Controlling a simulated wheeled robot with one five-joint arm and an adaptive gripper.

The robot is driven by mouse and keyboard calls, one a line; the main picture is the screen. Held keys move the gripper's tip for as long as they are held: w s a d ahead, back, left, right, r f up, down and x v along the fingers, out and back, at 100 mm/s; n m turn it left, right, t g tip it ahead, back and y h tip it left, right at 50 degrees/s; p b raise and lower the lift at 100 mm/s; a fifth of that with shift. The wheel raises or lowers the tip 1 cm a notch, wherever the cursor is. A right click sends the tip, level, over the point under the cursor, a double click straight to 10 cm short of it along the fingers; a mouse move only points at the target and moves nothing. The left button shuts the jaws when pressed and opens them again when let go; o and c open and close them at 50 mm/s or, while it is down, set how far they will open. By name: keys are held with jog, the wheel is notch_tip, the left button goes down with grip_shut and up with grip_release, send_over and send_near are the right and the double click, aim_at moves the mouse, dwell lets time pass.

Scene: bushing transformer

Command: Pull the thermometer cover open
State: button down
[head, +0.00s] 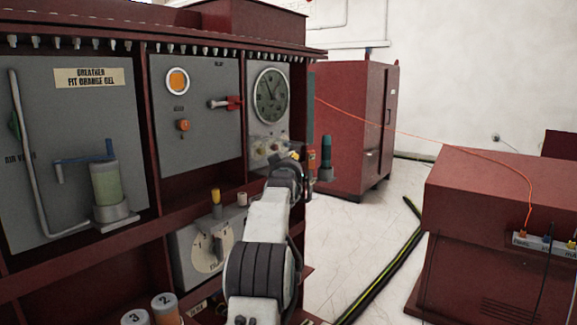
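A round dark dial gauge (270,95) sits upright on the right grey panel and looks like the thermometer. Its cover seems to lie closed over the face, but its edges and any handle are too small to tell. My gripper (296,159) is at the end of my white and black arm, below and slightly right of the dial, near the panel's lower right corner. The arm hides part of the panel's bottom edge. The fingers are small and dark, and I cannot tell whether they touch anything.
A red-handled valve (232,103) and an orange round window (178,82) are on the middle panel. A dial box (208,248) sits below. A red cabinet (352,125) stands behind. A black-yellow cable (385,275) crosses the open white floor toward a red box (500,230).

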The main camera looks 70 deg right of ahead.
jog(key=shift+s, duration=0.1)
jog(key=c, duration=1.4)
grip_release()
jog(key=shift+s+a, duration=0.1)
jog(key=shift+c, duration=0.2)
jog(key=shift+o, duration=1.3)
jog(key=v, duration=1.2)
